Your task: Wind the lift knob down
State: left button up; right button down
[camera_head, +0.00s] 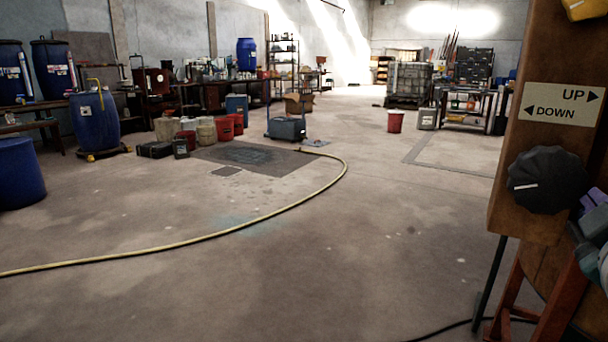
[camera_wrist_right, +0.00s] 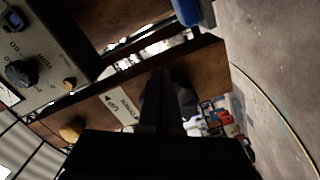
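The lift knob (camera_head: 548,180) is a black, ribbed dial on the brown panel at the right of the head view. Its white pointer line points left and slightly down. Above it a cream label (camera_head: 562,104) reads UP with a right arrow and DOWN with a left arrow. My right gripper (camera_head: 585,213) shows partly at the right edge, close beside the knob's lower right; contact is unclear. In the right wrist view its dark fingers (camera_wrist_right: 168,100) overlap a dark round shape beside the UP label (camera_wrist_right: 120,104). Their gap is not clear. My left gripper is out of view.
The brown panel (camera_head: 510,150) stands over an orange-red leg (camera_head: 563,300). A yellow hose (camera_head: 230,228) crosses the open floor. In the right wrist view a grey control panel (camera_wrist_right: 45,60) with another black knob (camera_wrist_right: 20,73) lies at left.

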jog(key=shift+r, duration=0.3)
dwell(0.4)
jog(key=shift+s+d, duration=0.15)
jog(key=shift+d, duration=0.1)
jog(key=v, duration=0.6)
jog(key=shift+d, duration=0.1)
jog(key=w+d+n+p, duration=0.3)
jog(key=w+n+p, duration=0.2)
jog(key=n, duration=0.7)
jog(key=shift+r+p, duration=0.4)
jog(key=shift+p, duration=0.3)
